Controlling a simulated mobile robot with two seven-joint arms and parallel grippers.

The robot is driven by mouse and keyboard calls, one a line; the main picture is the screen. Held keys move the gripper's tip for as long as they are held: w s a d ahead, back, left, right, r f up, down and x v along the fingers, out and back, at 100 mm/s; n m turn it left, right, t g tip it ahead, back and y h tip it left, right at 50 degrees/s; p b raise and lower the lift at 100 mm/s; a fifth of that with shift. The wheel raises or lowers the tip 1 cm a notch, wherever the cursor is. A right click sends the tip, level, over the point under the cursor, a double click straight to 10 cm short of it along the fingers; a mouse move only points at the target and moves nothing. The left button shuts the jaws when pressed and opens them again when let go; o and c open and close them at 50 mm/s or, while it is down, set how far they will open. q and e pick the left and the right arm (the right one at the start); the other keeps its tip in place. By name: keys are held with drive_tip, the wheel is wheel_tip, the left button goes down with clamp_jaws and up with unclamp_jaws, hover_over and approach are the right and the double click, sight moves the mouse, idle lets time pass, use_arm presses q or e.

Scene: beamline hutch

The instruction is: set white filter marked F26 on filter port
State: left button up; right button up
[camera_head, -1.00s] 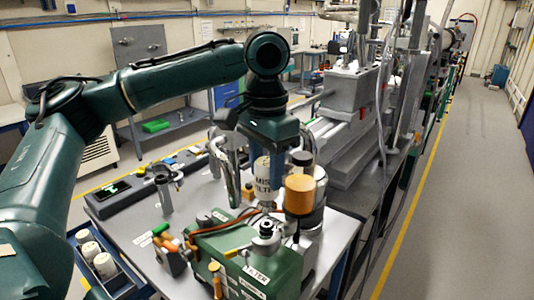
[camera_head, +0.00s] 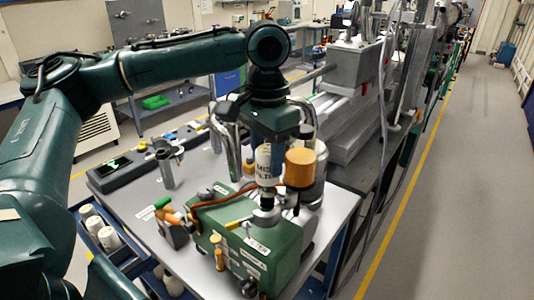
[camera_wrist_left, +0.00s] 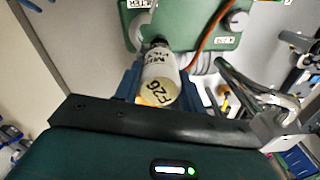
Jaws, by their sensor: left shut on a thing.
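My left gripper (camera_head: 268,148) points down and is shut on the white filter marked F26 (camera_head: 263,166). In the left wrist view the round end marked F26 shows between the fingers of the gripper (camera_wrist_left: 159,88), and the white filter body (camera_wrist_left: 159,68) reaches away from the camera. The filter port (camera_head: 266,203) stands on top of the green pump unit (camera_head: 255,258). The filter is upright just above the port, lined up with it in the head view. I cannot tell whether they touch. My right gripper is not in view.
An orange-capped cylinder (camera_head: 300,169) stands close right of the filter. A brown hose (camera_head: 222,199) curves over the green unit. A metal clamp stand (camera_head: 165,163) is at the left. Several white filters lie in a blue bin (camera_head: 126,259) beside the bench.

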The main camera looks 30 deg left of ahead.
use_arm(q)
drive_tip(key=shift+f, duration=0.5)
idle(0.8)
drive_tip(key=o, duration=1.2)
drive_tip(key=shift+c, duration=0.2)
drive_tip(key=shift+r, duration=0.1)
wheel_tip(320, 180, up, 13)
